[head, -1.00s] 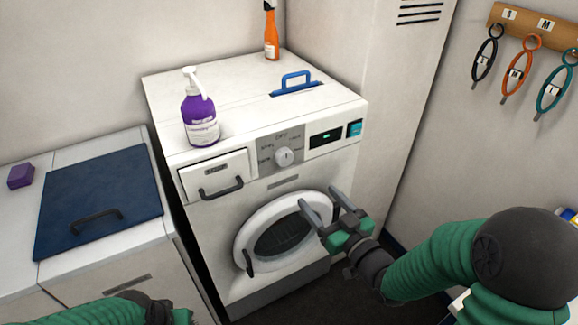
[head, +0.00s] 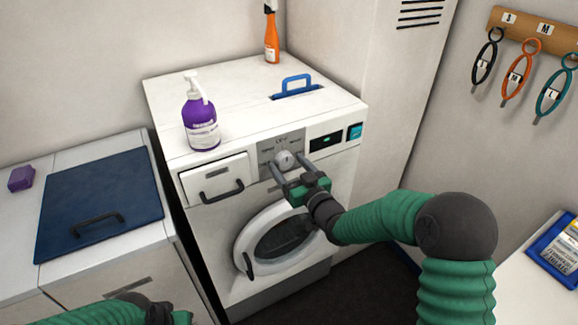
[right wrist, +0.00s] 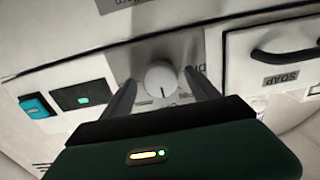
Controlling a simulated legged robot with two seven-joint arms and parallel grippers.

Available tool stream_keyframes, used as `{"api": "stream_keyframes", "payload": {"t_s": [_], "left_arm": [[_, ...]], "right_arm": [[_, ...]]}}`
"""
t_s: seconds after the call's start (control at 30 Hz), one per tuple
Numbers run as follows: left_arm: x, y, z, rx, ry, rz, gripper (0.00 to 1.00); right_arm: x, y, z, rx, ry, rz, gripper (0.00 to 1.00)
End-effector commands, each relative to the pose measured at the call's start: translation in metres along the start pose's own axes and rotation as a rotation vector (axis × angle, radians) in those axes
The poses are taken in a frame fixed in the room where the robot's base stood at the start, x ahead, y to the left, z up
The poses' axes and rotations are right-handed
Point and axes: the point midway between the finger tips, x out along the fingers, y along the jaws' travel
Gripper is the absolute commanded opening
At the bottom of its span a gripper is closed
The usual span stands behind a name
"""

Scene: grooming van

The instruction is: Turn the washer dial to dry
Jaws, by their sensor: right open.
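The washer (head: 215,235) stands in the middle of the head view. Its round white dial (head: 284,160) sits on a grey plate on the front panel. In the right wrist view the dial (right wrist: 161,78) lies between the two fingers, which are apart; I cannot tell whether either touches it. My right gripper (head: 283,172) is open in front of the dial. Dial lettering is partly hidden, and I cannot read which word the dial points to. My left arm shows at the bottom left of the head view, but its fingers are not visible.
The soap drawer (head: 216,178) is left of the dial. A small display (head: 326,140) and teal button (head: 355,131) are to its right. A purple pump bottle (head: 201,122), a blue handle (head: 294,85) and an orange spray bottle (head: 271,35) are on top.

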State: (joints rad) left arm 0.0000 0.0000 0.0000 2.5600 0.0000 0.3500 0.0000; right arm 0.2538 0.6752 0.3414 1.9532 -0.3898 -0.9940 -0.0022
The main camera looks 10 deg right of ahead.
Motion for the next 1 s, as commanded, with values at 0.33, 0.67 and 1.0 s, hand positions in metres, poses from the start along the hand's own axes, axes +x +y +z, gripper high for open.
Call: {"api": "stream_keyframes", "payload": {"t_s": [0.33,0.67,1.0], "left_arm": [[0.0,0.0,0.0,0.0,0.0,0.0,0.39],[0.002,0.0,0.0,0.0,0.0,0.0,0.39],[0.02,0.0,0.005,0.0,0.0,0.0,0.39]], "right_arm": [[0.0,0.0,0.0,0.0,0.0,0.0,0.27],[0.0,0.0,0.001,-0.008,0.0,0.0,0.07],[-0.001,0.0,0.004,-0.141,0.001,0.0,0.07]]}}
